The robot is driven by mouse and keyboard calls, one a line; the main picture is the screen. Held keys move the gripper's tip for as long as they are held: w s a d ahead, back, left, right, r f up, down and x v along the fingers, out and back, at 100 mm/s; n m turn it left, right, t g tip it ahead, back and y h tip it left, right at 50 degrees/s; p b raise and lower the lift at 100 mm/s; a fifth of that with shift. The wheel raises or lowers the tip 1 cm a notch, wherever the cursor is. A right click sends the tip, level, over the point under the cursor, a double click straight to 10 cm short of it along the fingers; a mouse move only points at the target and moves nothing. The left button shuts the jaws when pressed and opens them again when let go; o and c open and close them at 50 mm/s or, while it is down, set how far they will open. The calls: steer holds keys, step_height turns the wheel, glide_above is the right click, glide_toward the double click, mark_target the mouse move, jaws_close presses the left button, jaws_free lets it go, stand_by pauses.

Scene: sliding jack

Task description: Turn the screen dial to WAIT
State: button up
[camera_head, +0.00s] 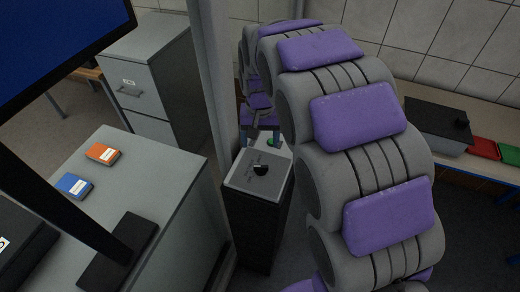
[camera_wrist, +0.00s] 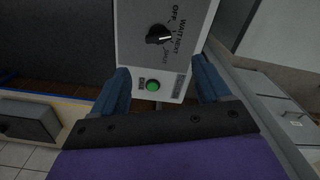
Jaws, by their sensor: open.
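The screen dial is a black knob (camera_wrist: 158,35) on a grey panel (camera_wrist: 135,50) in the wrist view. Labels including OFF, WAIT and NEXT curve around its right side. A pale line shows on the knob, but I cannot tell surely which label it points at. In the head view the dial (camera_head: 260,169) sits on top of a dark pedestal. My gripper (camera_wrist: 161,68) is open, with blue fingers either side of the panel's near end. The dial lies beyond the fingertips, apart from them. Nothing is held.
A green button (camera_wrist: 153,86) sits on the panel between my fingers. The pedestal (camera_head: 257,225) stands beside a grey post (camera_head: 211,80). A desk with an orange box (camera_head: 103,154) and a blue box (camera_head: 74,186) is at left. A bench with a black case (camera_head: 438,125) is at right.

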step_height(320, 180, up, 6)
steer(key=shift+f+p, duration=0.1)
steer(key=shift+p, duration=0.25)
steer(key=s+d+r, duration=0.1)
steer(key=s+d, duration=0.9)
steer(key=s, duration=0.4)
steer(key=s+d+f+g, duration=0.1)
steer(key=s+d+f, duration=0.1)
steer(key=s, duration=0.7)
steer(key=s+d+f, duration=0.1)
steer(key=s+d, duration=0.1)
steer(key=s, duration=0.7)
steer(key=shift+d+f+g, duration=0.2)
steer(key=shift+f+g, duration=0.2)
steer(key=shift+c, duration=0.3)
